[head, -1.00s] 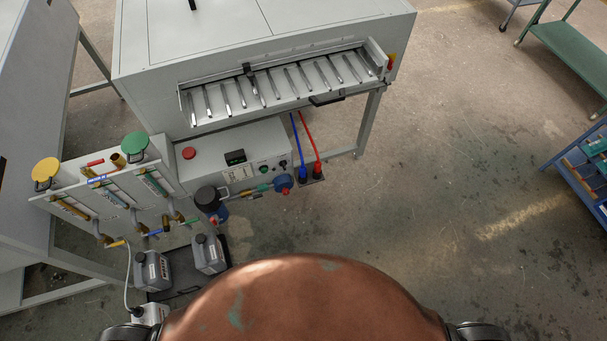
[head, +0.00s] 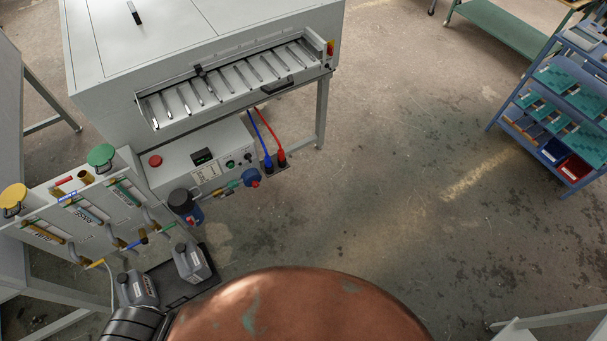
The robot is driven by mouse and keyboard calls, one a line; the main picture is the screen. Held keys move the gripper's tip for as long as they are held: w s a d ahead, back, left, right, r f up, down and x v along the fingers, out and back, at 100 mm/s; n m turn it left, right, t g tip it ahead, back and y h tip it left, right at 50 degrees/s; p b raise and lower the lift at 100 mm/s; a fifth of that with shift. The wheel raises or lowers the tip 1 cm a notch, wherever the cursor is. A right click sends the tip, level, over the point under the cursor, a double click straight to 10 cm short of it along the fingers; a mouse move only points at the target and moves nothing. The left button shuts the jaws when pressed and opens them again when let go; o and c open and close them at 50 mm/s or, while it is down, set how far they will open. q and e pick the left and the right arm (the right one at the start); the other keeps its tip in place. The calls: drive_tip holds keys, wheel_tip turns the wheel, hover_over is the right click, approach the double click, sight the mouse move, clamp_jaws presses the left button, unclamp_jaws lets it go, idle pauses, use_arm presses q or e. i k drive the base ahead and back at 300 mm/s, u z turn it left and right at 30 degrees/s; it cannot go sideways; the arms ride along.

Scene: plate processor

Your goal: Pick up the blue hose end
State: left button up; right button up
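The blue hose (head: 259,137) hangs down from the front of the grey plate processor (head: 205,40), left of a red hose (head: 272,126). Its lower end has a dark blue connector (head: 267,162) at a small black holder below the machine's right part. I cannot tell how firmly it sits there. The red hose's end (head: 281,157) is right beside it. Neither of my grippers shows in the head view; only a dark part of my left arm shows at the bottom left.
Grey canisters (head: 190,262) stand in a black tray at the lower left, under a panel with yellow and green caps (head: 100,155). A blue pump (head: 251,177) sits left of the hose ends. A blue shelf rack (head: 562,110) stands at the right. The middle floor is open.

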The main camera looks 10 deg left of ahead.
sight(268, 162)
drive_tip(key=z, duration=0.8)
drive_tip(key=i, duration=0.85)
drive_tip(key=u, duration=0.45)
